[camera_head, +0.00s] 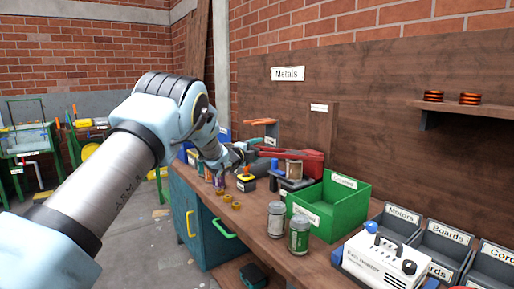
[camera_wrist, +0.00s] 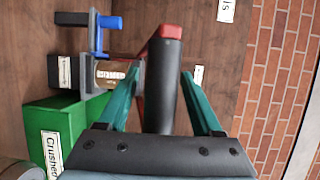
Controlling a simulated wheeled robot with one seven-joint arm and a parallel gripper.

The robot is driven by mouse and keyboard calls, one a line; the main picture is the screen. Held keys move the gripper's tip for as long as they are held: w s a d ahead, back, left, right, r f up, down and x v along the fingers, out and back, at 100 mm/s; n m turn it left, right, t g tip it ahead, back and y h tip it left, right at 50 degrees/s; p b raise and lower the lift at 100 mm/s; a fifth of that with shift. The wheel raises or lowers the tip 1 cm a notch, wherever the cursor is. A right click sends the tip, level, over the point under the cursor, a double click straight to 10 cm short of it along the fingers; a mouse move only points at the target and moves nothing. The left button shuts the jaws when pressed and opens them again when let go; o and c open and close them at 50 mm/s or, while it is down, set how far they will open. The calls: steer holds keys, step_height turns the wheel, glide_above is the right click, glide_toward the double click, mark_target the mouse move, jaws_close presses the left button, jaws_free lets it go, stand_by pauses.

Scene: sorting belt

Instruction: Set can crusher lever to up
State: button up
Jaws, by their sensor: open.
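The can crusher (camera_head: 293,186) stands on the bench behind the green box, with a can (camera_head: 294,168) in it. The crusher frame (camera_wrist: 97,38), its blue part and the can (camera_wrist: 110,74) also show in the wrist view. Its red lever (camera_head: 300,158) lies roughly level in the head view and reaches left towards my gripper (camera_head: 243,153). In the wrist view the lever's dark grip with a red end (camera_wrist: 172,33) appears between the teal fingers of my gripper (camera_wrist: 160,72). The fingers are open, with gaps on both sides; contact is not visible.
A green box (camera_head: 344,207) labelled "Crushed" is beside the crusher. Two cans (camera_head: 299,234) stand in front of it. Small brass-coloured pieces (camera_head: 227,198) lie on the bench to the left. A white device (camera_head: 380,262) and grey bins (camera_head: 440,245) fill the right.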

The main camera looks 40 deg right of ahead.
jaws_close()
stand_by(0.6)
stand_by(0.9)
